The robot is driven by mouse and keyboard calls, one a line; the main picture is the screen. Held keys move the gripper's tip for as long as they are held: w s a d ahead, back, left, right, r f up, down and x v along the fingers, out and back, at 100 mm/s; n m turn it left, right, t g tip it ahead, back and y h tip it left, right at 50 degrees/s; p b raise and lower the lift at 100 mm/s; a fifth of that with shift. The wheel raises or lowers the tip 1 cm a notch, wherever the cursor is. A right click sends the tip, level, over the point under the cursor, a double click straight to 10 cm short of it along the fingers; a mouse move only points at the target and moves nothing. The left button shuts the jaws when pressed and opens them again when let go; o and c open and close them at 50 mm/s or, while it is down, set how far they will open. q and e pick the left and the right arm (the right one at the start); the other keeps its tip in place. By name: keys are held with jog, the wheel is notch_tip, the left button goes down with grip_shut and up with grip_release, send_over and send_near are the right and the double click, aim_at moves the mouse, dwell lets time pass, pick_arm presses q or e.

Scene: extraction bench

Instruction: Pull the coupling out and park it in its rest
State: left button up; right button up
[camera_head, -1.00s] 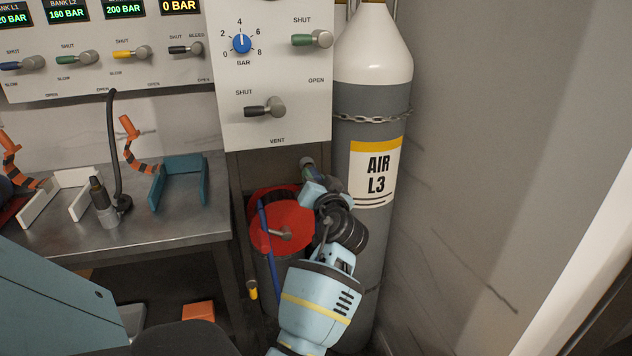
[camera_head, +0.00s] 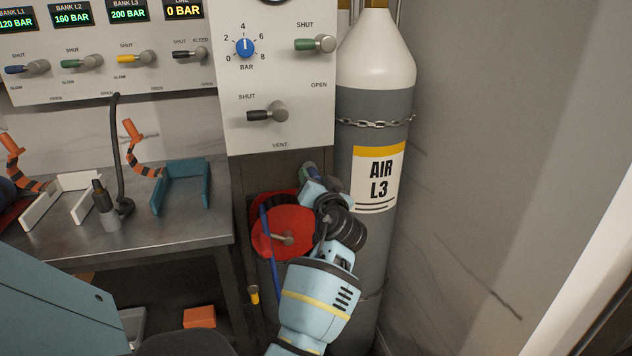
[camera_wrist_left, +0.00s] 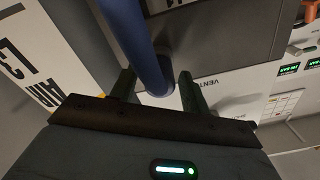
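My left gripper (camera_head: 312,183) is below the grey valve panel, beside the red round part (camera_head: 288,232) and in front of the AIR L3 cylinder. In the left wrist view its two dark green fingers (camera_wrist_left: 160,88) stand apart. A thick blue tube-like part (camera_wrist_left: 135,40) with a grey end lies between them in the picture. Whether the fingers press on it is unclear. A thin blue hose (camera_head: 272,250) hangs over the red part in the head view. I cannot make out the coupling clearly, and the wrist hides part of that area. My right gripper is not in view.
A teal open holder (camera_head: 156,197) and a white one (camera_head: 35,212) stand on the metal bench (camera_head: 150,237), with a dark upright fitting (camera_head: 101,197) between them. The chained AIR L3 cylinder (camera_head: 372,112) and the wall are close on the right.

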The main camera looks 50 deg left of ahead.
pick_arm(q)
jog(key=shift+o, duration=0.5)
jog(key=v, duration=0.8)
jog(key=shift+b, duration=0.3)
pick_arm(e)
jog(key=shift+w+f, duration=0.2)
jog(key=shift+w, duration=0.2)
pick_arm(q)
jog(key=shift+a, duration=0.1)
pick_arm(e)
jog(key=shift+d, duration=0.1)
